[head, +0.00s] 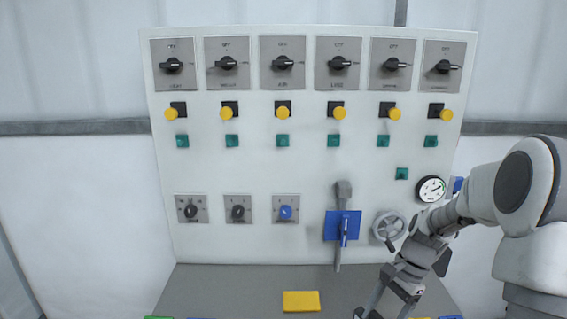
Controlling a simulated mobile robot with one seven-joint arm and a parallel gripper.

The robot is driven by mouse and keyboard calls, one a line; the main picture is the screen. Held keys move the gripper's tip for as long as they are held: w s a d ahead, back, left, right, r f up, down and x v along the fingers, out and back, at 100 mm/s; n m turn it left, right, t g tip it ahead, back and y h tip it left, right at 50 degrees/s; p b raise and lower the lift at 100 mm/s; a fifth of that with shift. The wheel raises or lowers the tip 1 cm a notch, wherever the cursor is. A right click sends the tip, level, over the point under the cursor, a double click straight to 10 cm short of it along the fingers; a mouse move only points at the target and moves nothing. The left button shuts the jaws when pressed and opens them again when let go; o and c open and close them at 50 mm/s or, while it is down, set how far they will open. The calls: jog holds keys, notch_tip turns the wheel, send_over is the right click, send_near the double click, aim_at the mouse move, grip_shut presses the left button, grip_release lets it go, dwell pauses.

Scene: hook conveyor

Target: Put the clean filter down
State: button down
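My gripper (390,304) is at the bottom edge of the head view, right of centre, pointing down in front of the panel. Its two fingers look spread apart, but their tips are cut off by the picture's edge. I cannot tell whether anything is between them. No thing is clearly recognisable as the clean filter. A flat yellow block (301,301) lies on the grey worktop (230,285), left of my gripper and apart from it.
An upright white panel (300,160) carries rotary switches, yellow and green buttons, a blue-plated lever (342,226), a handwheel (389,226) and a gauge (431,189). The handwheel is close behind my wrist. Green, blue and yellow edges show along the bottom. The worktop around the yellow block is clear.

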jog(key=w+a+f+n+g+h, duration=0.1)
jog(key=a+f+n+h, duration=0.3)
jog(key=n, duration=0.8)
jog(key=a+f+g, duration=0.1)
jog(key=a+f, duration=0.1)
jog(key=a, duration=0.1)
jog(key=shift+w+n, duration=0.25)
jog(key=shift+n, duration=0.15)
